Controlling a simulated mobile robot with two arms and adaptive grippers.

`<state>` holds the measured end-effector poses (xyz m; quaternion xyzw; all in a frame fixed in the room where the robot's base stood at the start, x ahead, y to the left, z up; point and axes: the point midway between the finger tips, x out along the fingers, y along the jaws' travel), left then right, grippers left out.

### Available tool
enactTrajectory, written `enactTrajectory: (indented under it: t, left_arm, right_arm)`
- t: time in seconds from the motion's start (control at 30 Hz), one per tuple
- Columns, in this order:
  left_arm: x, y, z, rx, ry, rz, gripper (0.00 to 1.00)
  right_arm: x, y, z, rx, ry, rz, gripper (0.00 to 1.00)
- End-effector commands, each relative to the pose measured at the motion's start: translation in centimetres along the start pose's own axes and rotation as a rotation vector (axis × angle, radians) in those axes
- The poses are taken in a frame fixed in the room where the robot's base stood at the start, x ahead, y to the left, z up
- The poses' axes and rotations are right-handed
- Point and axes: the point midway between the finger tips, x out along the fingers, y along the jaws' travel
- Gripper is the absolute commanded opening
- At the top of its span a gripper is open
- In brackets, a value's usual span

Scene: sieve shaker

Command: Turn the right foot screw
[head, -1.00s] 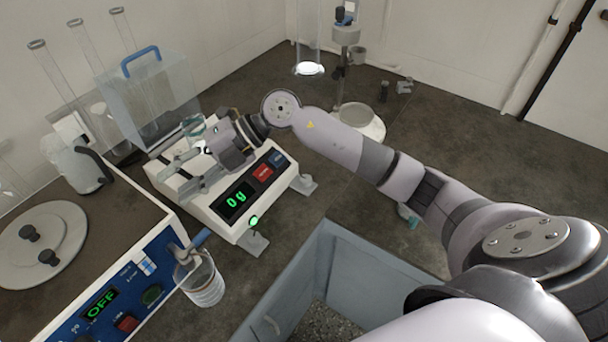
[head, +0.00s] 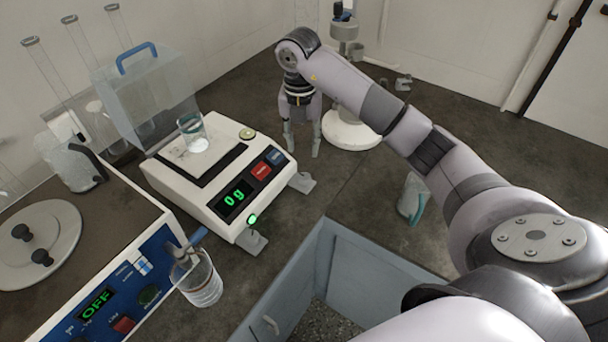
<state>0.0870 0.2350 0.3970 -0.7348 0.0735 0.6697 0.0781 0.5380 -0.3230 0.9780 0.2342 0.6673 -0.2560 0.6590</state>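The white balance (head: 215,215) stands on the dark bench and its display reads 0 g. A grey foot (head: 301,182) sticks out at its right corner, and a second grey foot (head: 252,242) sticks out at the near corner. My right gripper (head: 302,147) points down beyond the right foot, with its two fingers apart and nothing between them. It is clear of the foot. A round greenish bubble level (head: 247,133) is on top of the balance. My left gripper is not in view.
A glass beaker (head: 194,134) stands on the balance pan. A clear box with a blue handle (head: 138,55) is behind it. A round-based stand (head: 352,130) is close behind my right gripper.

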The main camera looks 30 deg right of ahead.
Motion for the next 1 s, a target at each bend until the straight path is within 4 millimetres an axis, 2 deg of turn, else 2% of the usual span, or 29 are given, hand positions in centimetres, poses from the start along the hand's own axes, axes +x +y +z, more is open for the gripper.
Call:
enactTrajectory:
  t: [0.1,0.33,0.5,0.7,0.97,1.0]
  left_arm:
    - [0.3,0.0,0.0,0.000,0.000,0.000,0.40]
    - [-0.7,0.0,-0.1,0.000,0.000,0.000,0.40]
    - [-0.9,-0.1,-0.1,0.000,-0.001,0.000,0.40]
    - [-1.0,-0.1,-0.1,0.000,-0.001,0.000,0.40]
    - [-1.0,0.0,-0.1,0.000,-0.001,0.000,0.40]
    - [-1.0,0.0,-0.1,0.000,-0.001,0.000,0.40]
  right_arm:
    - [2.9,0.0,-0.2,0.000,0.006,-0.001,0.36]
    - [7.4,0.0,-0.1,-0.001,0.005,-0.002,0.36]
    - [9.9,0.1,-0.1,-0.001,0.002,0.001,0.36]
    - [11.1,0.0,0.0,-0.002,0.000,0.001,0.36]
    - [11.2,0.1,0.0,-0.002,-0.001,0.002,0.36]
    - [11.2,0.1,0.0,-0.002,0.000,0.002,0.34]
